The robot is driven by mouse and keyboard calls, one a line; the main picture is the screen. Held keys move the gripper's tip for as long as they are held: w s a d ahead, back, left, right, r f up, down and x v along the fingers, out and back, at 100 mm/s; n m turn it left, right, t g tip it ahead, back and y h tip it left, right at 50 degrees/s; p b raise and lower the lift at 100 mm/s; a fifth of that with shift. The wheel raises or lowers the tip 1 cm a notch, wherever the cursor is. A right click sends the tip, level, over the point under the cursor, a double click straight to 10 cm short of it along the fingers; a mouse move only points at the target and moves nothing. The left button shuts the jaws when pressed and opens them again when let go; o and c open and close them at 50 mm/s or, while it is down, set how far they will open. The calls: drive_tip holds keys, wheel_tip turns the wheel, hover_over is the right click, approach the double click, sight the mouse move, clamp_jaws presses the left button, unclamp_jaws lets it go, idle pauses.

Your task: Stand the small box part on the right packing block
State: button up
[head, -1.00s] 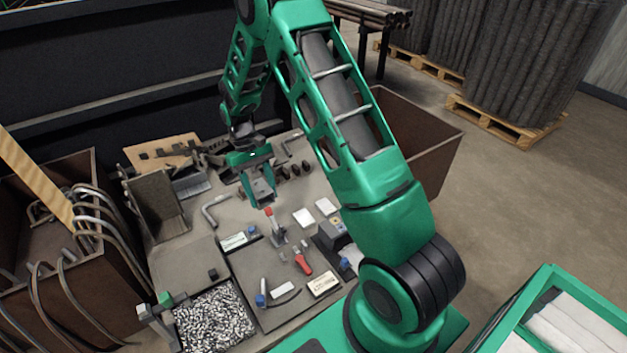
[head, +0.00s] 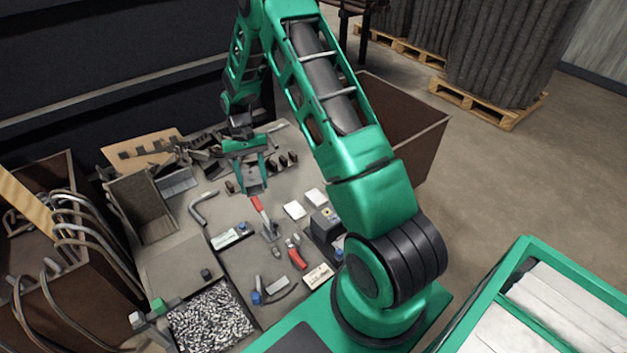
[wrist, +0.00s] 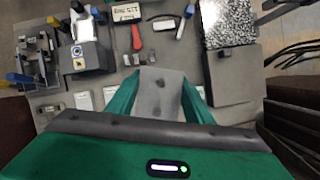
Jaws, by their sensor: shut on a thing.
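My gripper (head: 250,180) hangs over the back middle of the worktable, with its fingers pointing down. It is shut on a plain grey part, the small box part (wrist: 158,95), which sits between the green fingers in the wrist view. The part looks clear of the table, but its lower end is hard to judge. Two flat white blocks, which look like the packing blocks, lie to the right and nearer in the head view: a left one (head: 294,210) and a right one (head: 316,197). Both tops look bare.
A red-handled clamp (head: 258,205) stands just in front of my gripper. A dark box-shaped device (head: 325,224) is close to the white blocks. Dark small parts (head: 283,161) stand behind them. A tray of metal bits (head: 210,313) is at the front left.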

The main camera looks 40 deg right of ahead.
drive_tip(key=w+d+f+m+t, duration=0.1)
drive_tip(key=d+f+m+t, duration=0.2)
drive_tip(key=d+f+m, duration=0.3)
drive_tip(key=w+d+f+m+t+h, duration=0.1)
drive_tip(key=d+f+m+t, duration=0.1)
drive_tip(key=d+f+m, duration=0.5)
drive_tip(key=w+d+f+m+t+h, duration=0.1)
drive_tip(key=d+f+m+t, duration=0.2)
drive_tip(key=d+m, duration=1.3)
drive_tip(key=shift+f+m+t, duration=0.3)
drive_tip(key=shift+f+m, duration=1.45)
drive_tip(key=shift+m, duration=0.05)
drive_tip(key=shift+w, duration=0.1)
drive_tip(key=shift+f, duration=2.5)
drive_tip(key=shift+f, duration=0.55)
drive_tip(key=o, duration=1.4)
drive_tip(key=shift+c, duration=0.2)
